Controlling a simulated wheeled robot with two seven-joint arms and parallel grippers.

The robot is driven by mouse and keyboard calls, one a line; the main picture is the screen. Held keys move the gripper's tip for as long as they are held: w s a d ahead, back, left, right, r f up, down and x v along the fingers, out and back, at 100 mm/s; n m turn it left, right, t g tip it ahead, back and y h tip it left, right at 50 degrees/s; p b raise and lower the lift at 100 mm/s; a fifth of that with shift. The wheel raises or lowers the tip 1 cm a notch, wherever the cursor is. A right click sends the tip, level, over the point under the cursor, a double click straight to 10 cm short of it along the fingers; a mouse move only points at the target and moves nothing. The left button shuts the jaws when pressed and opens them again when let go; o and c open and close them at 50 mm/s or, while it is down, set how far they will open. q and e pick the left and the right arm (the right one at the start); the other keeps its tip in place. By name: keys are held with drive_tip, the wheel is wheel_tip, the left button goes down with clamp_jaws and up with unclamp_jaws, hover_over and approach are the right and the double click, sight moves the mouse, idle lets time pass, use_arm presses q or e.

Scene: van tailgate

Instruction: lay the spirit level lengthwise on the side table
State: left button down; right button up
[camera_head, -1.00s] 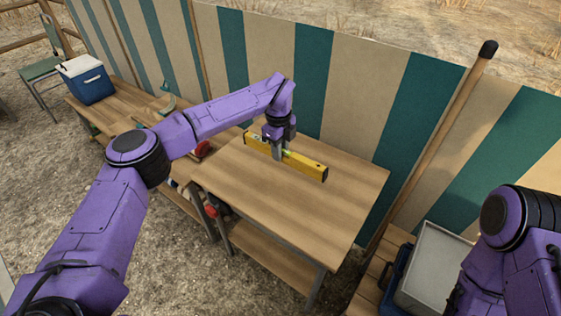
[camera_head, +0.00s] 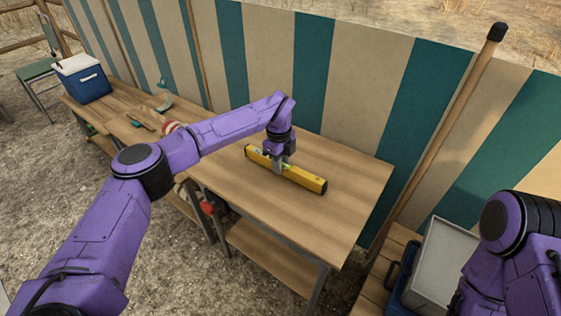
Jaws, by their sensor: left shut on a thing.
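The yellow spirit level (camera_head: 304,179) is at the side table (camera_head: 335,217), its long axis running roughly along the table's length. It looks to be at or just above the wooden top; I cannot tell for sure whether it touches. My left gripper (camera_head: 279,168) comes down from above and is shut on the level left of its middle, hiding a small part of it. My right arm shows at the lower right edge, but its gripper is out of view.
A longer bench (camera_head: 118,112) to the left carries a blue cooler (camera_head: 86,84) and some tools. A striped windbreak (camera_head: 345,90) stands behind the table. A grey tray (camera_head: 442,262) sits at the lower right. The table top's right and front parts are clear.

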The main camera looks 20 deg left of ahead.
use_arm(q)
drive_tip(key=shift+f, duration=0.1)
idle(0.4)
drive_tip(key=c, duration=0.8)
unclamp_jaws()
drive_tip(key=shift+c, duration=0.2)
